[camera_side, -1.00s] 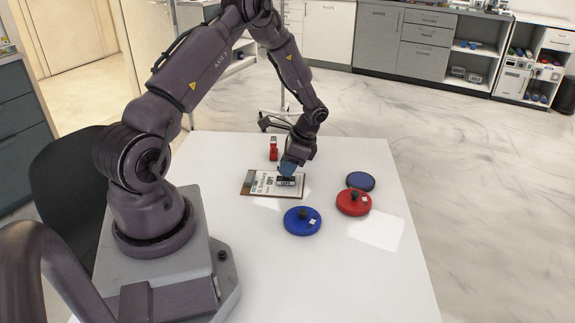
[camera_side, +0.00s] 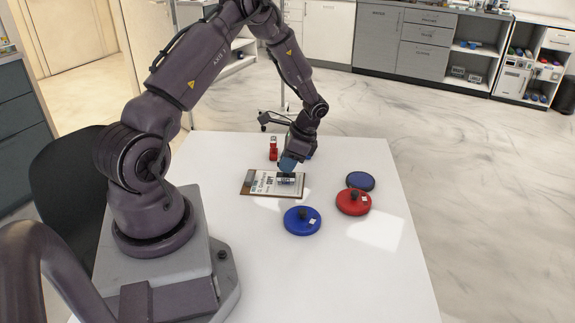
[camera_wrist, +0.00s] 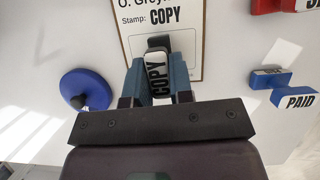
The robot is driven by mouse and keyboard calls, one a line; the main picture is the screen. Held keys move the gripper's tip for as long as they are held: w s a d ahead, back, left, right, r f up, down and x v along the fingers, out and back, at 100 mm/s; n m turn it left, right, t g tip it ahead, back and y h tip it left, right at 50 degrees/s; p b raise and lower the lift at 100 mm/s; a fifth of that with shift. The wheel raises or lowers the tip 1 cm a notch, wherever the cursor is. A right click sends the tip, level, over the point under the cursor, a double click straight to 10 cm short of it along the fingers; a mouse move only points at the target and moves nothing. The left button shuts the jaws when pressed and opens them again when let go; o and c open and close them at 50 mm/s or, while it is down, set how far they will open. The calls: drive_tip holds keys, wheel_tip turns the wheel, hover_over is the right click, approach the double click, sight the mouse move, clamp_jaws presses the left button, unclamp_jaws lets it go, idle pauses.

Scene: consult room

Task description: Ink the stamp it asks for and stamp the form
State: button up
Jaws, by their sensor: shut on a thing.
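My gripper (camera_side: 288,168) is shut on the COPY stamp (camera_wrist: 158,75), a dark stamp with a white label, also visible in the side view (camera_side: 286,179). It is over the right part of the form (camera_side: 262,181), which lies on a brown-edged clipboard. The form reads "Stamp: COPY" in the wrist view (camera_wrist: 150,18). I cannot tell whether the stamp touches the paper; the stamp hides the form below it. A blue round lid with a black knob (camera_side: 302,222) lies in front, also in the wrist view (camera_wrist: 88,90).
A red round pad or lid with a black knob (camera_side: 353,203) sits right of the form. A red stamp (camera_side: 273,149) stands behind the form. A blue PAID stamp (camera_wrist: 297,98) shows in the wrist view. The table's right front (camera_side: 385,285) is clear.

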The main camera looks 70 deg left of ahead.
drive_tip(key=shift+r, duration=2.9)
drive_tip(key=w+d+r+m, duration=0.1)
drive_tip(key=w+d+r, duration=0.1)
drive_tip(key=w+d, duration=0.35)
drive_tip(key=w+d+r+m, duration=0.1)
drive_tip(key=w+d+r, duration=0.1)
drive_tip(key=d, duration=0.6)
drive_tip(key=s+d+r+n, duration=0.1)
drive_tip(key=d+r+n, duration=0.1)
drive_tip(key=d, duration=0.4)
drive_tip(key=s+d+r+n+h, duration=0.1)
drive_tip(key=d+r+n, duration=0.1)
drive_tip(key=d+n, duration=0.2)
drive_tip(key=shift+d+h, duration=0.3)
drive_tip(key=shift+d, duration=0.75)
drive_tip(key=shift+a+r, duration=0.1)
